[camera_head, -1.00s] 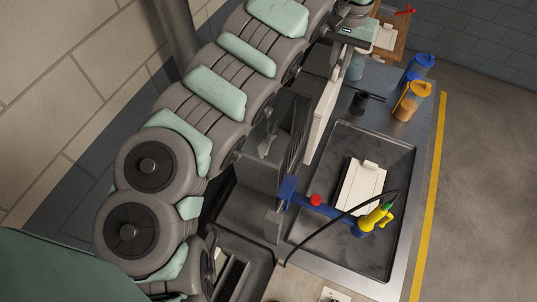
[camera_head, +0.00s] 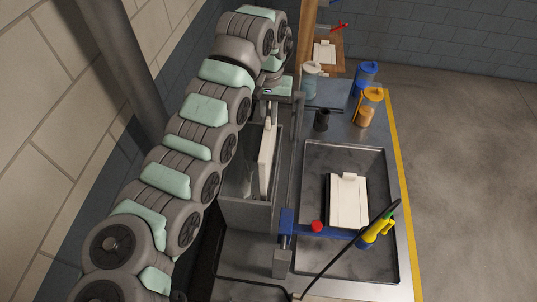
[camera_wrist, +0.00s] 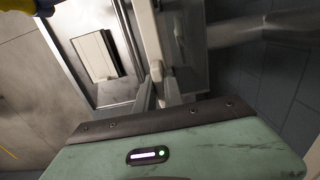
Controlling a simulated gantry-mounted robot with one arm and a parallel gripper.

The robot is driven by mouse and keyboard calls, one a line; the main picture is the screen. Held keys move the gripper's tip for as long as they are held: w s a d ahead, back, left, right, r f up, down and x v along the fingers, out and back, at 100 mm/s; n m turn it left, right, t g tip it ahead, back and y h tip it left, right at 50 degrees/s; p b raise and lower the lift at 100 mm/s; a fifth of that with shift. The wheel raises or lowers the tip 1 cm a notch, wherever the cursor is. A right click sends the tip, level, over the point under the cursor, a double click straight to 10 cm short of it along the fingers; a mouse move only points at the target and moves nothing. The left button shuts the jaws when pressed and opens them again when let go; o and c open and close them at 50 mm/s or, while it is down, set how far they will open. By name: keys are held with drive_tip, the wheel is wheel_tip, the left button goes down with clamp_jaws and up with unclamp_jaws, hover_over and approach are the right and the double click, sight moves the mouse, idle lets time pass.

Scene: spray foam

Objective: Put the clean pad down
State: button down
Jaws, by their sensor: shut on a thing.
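My gripper (camera_head: 268,113) hangs at the end of my arm, pointing down. It is shut on a white pad (camera_head: 267,160), gripping its narrow handle; the wrist view shows the handle (camera_wrist: 157,71) between the two fingers (camera_wrist: 158,92). The held pad is upright, edge-on to the wrist camera. In the head view it overlaps the opening of a grey bin (camera_head: 250,214); I cannot tell whether its lower edge is inside or touching. Another white pad (camera_head: 347,203) lies flat on a dark base in the shallow metal tray (camera_head: 312,165). It also shows in the wrist view (camera_wrist: 96,55).
A third white pad (camera_head: 325,52) lies on a wooden table.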

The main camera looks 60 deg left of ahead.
wheel_tip(320, 180, down, 19)
drive_tip(key=shift+r+p, duration=0.1)
drive_tip(key=shift+p, duration=1)
drive_tip(key=c, duration=1.5)
unclamp_jaws()
drive_tip(key=shift+f, duration=0.2)
drive_tip(key=shift+o, duration=0.2)
wheel_tip(320, 180, up, 11)
drive_tip(key=shift+a+r+b, duration=0.1)
drive_tip(key=shift+r+b, duration=0.05)
drive_tip(key=shift+b, duration=1.05)
drive_tip(key=shift+r, duration=0.5)
